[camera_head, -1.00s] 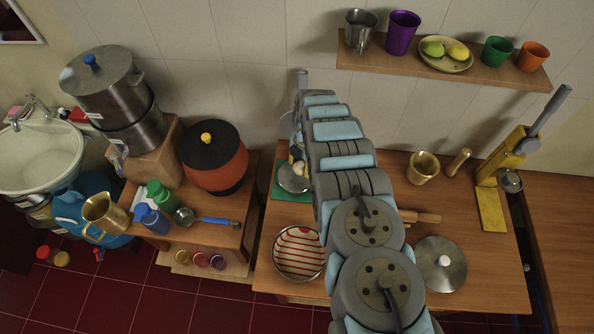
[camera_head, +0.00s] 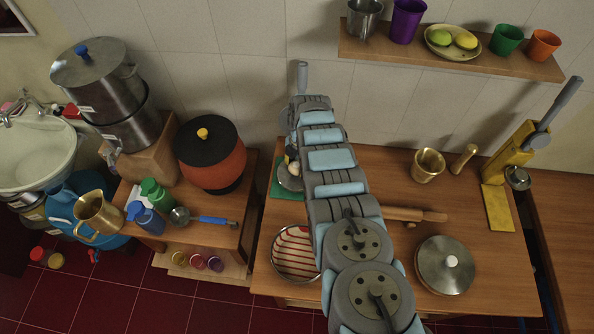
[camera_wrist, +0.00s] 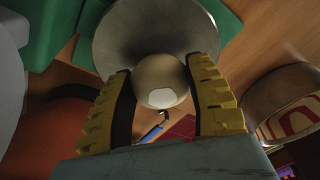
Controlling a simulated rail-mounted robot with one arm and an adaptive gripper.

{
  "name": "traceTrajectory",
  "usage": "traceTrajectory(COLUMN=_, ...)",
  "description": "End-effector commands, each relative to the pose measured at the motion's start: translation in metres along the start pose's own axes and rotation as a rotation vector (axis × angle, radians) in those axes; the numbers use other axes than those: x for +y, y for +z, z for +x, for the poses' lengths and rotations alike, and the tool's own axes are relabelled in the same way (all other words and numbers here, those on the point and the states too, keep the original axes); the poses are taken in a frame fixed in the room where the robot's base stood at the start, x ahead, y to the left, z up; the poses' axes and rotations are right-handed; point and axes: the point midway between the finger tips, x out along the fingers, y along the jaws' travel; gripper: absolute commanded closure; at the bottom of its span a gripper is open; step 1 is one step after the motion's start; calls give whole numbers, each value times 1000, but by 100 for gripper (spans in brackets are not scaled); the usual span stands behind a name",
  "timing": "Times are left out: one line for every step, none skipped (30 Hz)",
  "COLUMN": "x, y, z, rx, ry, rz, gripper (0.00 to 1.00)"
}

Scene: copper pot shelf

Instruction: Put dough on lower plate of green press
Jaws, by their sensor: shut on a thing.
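The dough (camera_wrist: 160,78) is a pale beige ball between my gripper's yellow fingers in the wrist view. My gripper (camera_wrist: 161,68) is shut on it, one finger on each side. The round metal plate (camera_wrist: 135,32) of the green press lies just beyond the dough; whether they touch I cannot tell. Green parts of the press (camera_wrist: 50,30) show at the upper left. In the head view, the green press (camera_head: 277,182) stands at the table's left side, partly hidden by my arm. The dough (camera_head: 295,168) shows above its metal plate (camera_head: 287,181).
A red-striped bowl (camera_head: 295,252) sits close in front of the press. An orange pot (camera_head: 212,157) stands left of the press.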

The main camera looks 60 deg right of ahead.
Motion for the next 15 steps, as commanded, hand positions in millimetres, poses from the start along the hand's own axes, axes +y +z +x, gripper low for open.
traceTrajectory(x=0, y=1, z=11, rx=0, ry=0, rz=0, gripper=82)
traceTrajectory(x=0, y=2, z=12, rx=0, ry=0, rz=0, gripper=82)
traceTrajectory(x=0, y=2, z=13, rx=0, ry=0, rz=0, gripper=82)
traceTrajectory(x=0, y=2, z=13, rx=0, ry=0, rz=0, gripper=82)
traceTrajectory(x=1, y=2, z=13, rx=0, ry=0, rz=0, gripper=82)
traceTrajectory(x=1, y=2, z=12, rx=0, ry=0, rz=0, gripper=82)
traceTrajectory(x=1, y=2, z=12, rx=0, ry=0, rz=0, gripper=82)
traceTrajectory(x=1, y=2, z=11, rx=0, ry=0, rz=0, gripper=82)
traceTrajectory(x=1, y=2, z=11, rx=0, ry=0, rz=0, gripper=82)
traceTrajectory(x=1, y=2, z=11, rx=0, ry=0, rz=0, gripper=82)
traceTrajectory(x=1, y=2, z=11, rx=0, ry=1, rz=-1, gripper=82)
traceTrajectory(x=1, y=2, z=11, rx=0, ry=1, rz=0, gripper=82)
traceTrajectory(x=1, y=2, z=12, rx=0, ry=1, rz=0, gripper=82)
traceTrajectory(x=1, y=2, z=13, rx=0, ry=1, rz=-1, gripper=82)
traceTrajectory(x=1, y=2, z=14, rx=-1, ry=1, rz=-1, gripper=82)
